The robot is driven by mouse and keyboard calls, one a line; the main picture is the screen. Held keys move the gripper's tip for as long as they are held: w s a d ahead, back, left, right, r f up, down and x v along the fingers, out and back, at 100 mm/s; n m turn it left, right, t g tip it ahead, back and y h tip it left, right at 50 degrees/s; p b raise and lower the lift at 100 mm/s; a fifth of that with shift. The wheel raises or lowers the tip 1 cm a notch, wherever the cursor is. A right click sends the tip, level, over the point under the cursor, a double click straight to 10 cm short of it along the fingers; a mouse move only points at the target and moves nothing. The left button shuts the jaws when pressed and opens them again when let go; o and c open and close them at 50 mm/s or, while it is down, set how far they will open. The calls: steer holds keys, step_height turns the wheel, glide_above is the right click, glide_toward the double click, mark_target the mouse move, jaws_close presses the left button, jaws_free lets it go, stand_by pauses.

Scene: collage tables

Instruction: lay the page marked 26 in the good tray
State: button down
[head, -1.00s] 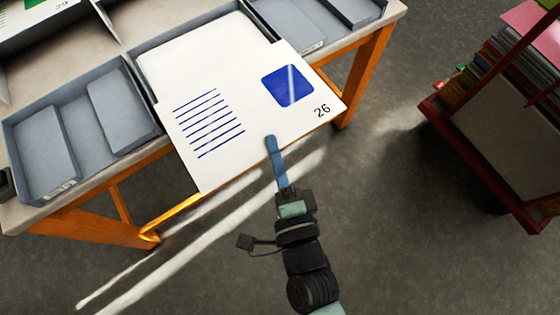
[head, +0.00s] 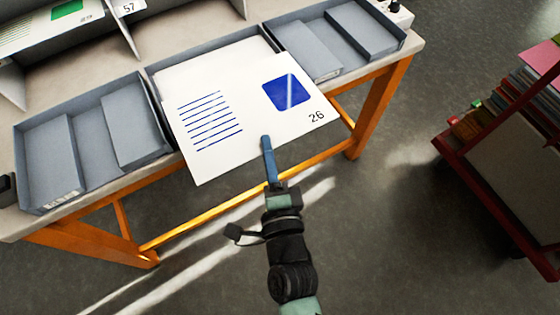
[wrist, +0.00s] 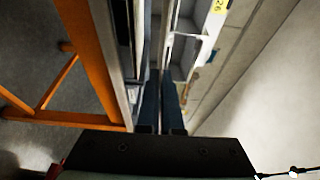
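The page marked 26 (head: 240,128) is white, with blue lines and a blue square. In the head view it overlaps the front of the middle grey tray (head: 212,45) and juts past the table edge. My gripper (head: 267,148) is at the page's front edge, its blue fingers apparently closed on it. White paper (head: 205,72) shows inside the tray behind the page. Whether the page touches that paper is unclear. In the wrist view the fingers (wrist: 161,105) are close together; the page is hard to make out there. No label telling the good tray is readable.
A left grey tray (head: 82,150) and a right grey tray (head: 325,62) flank the middle one on the orange-legged table (head: 392,72). Shelves with dividers (head: 120,28) stand behind. A red cart (head: 480,195) with books is at the right, with clear floor between.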

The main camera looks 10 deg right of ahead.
mark_target(238, 103)
steer(key=w+a, duration=0.1)
steer(key=w, duration=0.3)
steer(key=w+a+p, duration=0.1)
steer(key=w, duration=0.3)
steer(key=w+a+p, duration=0.1)
steer(key=w+a, duration=0.1)
steer(key=w, duration=0.2)
steer(key=shift+r, duration=0.1)
step_height(238, 103, down, 3)
steer(key=b, duration=0.2)
steer(key=shift+s+d+b, duration=0.1)
steer(key=shift+b, duration=0.3)
steer(key=shift+f+b, duration=0.75)
steer(key=shift+f, duration=0.05)
steer(key=c, duration=1)
jaws_free()
steer(key=s, duration=1.3)
steer(key=shift+p, duration=0.45)
